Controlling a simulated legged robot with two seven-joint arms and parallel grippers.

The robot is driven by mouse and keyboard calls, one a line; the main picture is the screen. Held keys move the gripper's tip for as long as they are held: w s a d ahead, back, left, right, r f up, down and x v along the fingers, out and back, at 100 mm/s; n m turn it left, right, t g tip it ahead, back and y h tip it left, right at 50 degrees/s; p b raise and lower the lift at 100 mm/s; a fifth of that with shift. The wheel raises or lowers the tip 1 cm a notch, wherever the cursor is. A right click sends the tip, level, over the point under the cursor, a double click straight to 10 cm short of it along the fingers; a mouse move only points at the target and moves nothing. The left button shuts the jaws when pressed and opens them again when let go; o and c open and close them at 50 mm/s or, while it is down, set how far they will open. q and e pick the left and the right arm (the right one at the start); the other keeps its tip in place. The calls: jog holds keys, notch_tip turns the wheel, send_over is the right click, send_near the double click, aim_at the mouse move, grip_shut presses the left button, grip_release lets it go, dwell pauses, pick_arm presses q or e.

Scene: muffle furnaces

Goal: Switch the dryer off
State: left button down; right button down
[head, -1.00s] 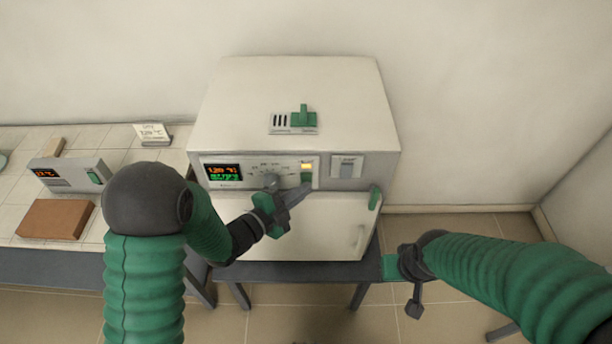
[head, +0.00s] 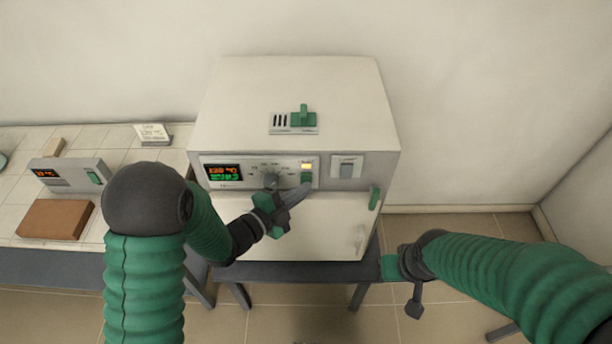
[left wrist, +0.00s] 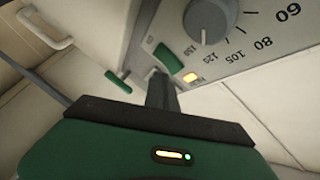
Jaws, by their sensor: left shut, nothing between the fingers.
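The dryer (head: 300,95) is a white box on a dark stand. Its front panel has a lit display (head: 224,173), a round dial (head: 270,181), a green rocker switch (head: 307,179) and a lit yellow lamp (head: 307,166) above it. In the left wrist view the switch (left wrist: 168,59), lamp (left wrist: 192,77) and dial (left wrist: 210,20) show ahead of the fingers. My left gripper (head: 303,190) is shut and empty, its tips close below the switch; contact cannot be told. My right gripper (head: 414,300) hangs low right of the stand; its jaw state is unclear.
A green slider (head: 303,115) sits on the dryer's top. A green door latch (head: 374,198) and a door handle (head: 360,238) are at its right front. A tiled bench (head: 15,215) at left holds a small controller (head: 70,176), a brown block (head: 54,220) and a card (head: 152,133).

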pick_arm(q)
jog(key=shift+w+r, duration=0.15)
jog(key=shift+w, duration=0.2)
jog(key=shift+w, duration=0.35)
dwell(0.7)
jog(key=shift+s+b, duration=0.1)
jog(key=shift+b, duration=0.2)
jog(key=shift+s, duration=0.75)
jog(key=s, duration=0.1)
jog(key=s+b, duration=0.1)
jog(key=s, duration=0.1)
jog(key=s+b, duration=0.1)
jog(key=s, duration=0.1)
jog(key=shift+f, duration=0.35)
